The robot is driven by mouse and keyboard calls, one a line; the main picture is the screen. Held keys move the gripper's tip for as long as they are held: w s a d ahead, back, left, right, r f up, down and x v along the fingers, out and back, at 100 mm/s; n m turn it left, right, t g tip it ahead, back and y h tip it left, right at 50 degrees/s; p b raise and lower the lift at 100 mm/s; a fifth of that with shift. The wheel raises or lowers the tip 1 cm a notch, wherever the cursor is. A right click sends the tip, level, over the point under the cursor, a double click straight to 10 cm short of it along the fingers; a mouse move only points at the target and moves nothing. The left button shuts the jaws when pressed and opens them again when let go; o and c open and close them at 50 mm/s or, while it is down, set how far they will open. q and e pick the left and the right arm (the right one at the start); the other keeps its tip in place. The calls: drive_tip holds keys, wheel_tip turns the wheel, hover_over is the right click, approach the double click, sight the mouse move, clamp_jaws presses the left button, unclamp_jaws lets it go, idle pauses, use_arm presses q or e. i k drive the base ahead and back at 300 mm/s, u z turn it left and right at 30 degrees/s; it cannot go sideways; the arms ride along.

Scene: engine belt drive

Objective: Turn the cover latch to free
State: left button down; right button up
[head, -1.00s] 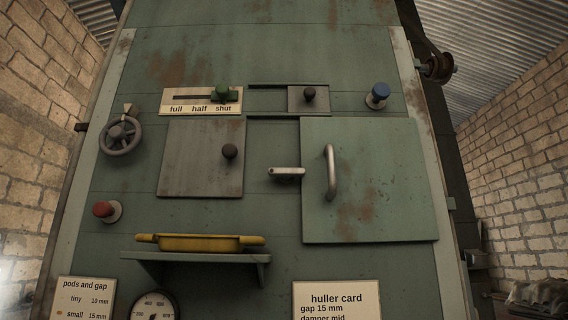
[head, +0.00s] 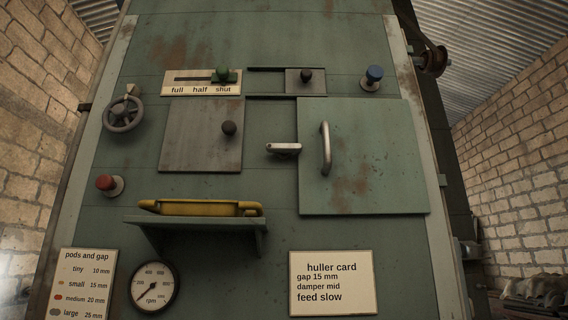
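The cover latch (head: 284,149) is a small pale metal lever on the green machine face. It lies about level, and its right end is at the left edge of the green cover (head: 385,165). Whether it overlaps the cover's edge I cannot tell for sure. The cover is a large square panel, flat against the machine, with an upright metal handle (head: 325,148) near its left side. Neither of my grippers shows in the head view.
A shelf (head: 200,222) with a yellow tray (head: 200,208) juts out below.

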sight(283, 148)
drive_tip(key=z, duration=2.85)
drive_tip(key=k, duration=2.05)
drive_tip(key=u, duration=2.3)
